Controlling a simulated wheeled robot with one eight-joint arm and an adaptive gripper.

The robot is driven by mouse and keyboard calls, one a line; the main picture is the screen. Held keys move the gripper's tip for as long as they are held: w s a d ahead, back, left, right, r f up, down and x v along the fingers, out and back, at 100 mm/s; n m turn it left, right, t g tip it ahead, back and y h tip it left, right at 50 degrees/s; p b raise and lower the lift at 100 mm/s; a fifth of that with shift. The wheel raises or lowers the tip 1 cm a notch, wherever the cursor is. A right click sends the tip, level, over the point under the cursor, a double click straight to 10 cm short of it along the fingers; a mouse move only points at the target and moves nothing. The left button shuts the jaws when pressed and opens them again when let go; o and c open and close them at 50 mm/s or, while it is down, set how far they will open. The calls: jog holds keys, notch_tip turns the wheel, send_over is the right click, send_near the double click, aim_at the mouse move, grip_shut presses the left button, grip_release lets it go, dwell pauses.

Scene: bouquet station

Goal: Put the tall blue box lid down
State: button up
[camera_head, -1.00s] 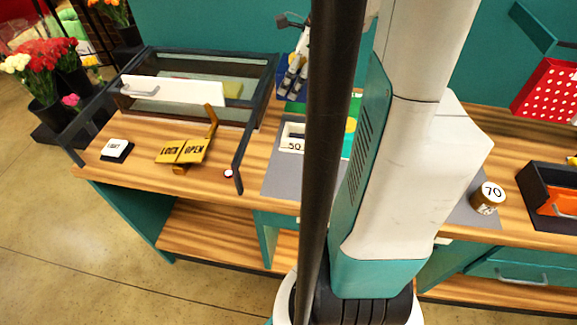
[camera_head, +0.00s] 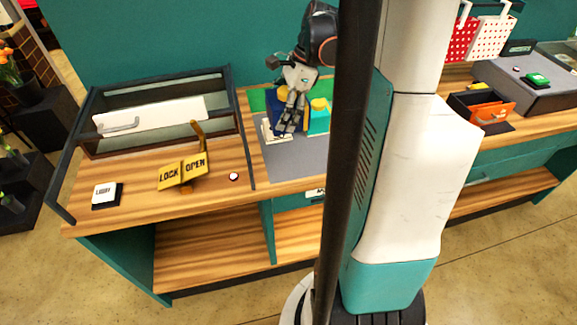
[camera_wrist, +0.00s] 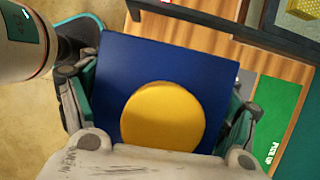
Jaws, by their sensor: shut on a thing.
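The tall blue box lid (camera_wrist: 115,70) is a dark blue square with a round yellow knob (camera_wrist: 162,117) on it in the wrist view. My gripper (camera_wrist: 160,112) is shut on it, with a finger on either side. In the head view my gripper (camera_head: 291,117) points down over the back of the grey mat (camera_head: 290,160), and dark blue surfaces show around its fingers. I cannot tell there whether the lid touches anything beneath. A teal box with a yellow top (camera_head: 320,116) stands close on the right.
A green mat (camera_wrist: 278,115) lies on the wooden counter. A small white number sign (camera_head: 270,133) stands beside my gripper. The LOCK/OPEN sign (camera_head: 182,173) and a framed glass case (camera_head: 160,140) are at left. The grey mat's front is clear.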

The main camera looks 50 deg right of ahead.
aim_at(279, 167)
notch_tip(279, 167, down, 19)
jog(key=b, duration=0.4)
jog(key=shift+w+d+r+b, duration=0.1)
jog(key=shift+r+b, duration=0.1)
jog(key=shift+b, duration=0.1)
jog(key=shift+r, duration=0.1)
jog(key=o, duration=0.6)
jog(key=shift+f, duration=0.2)
jog(key=o, duration=0.4)
jog(key=shift+r, duration=0.2)
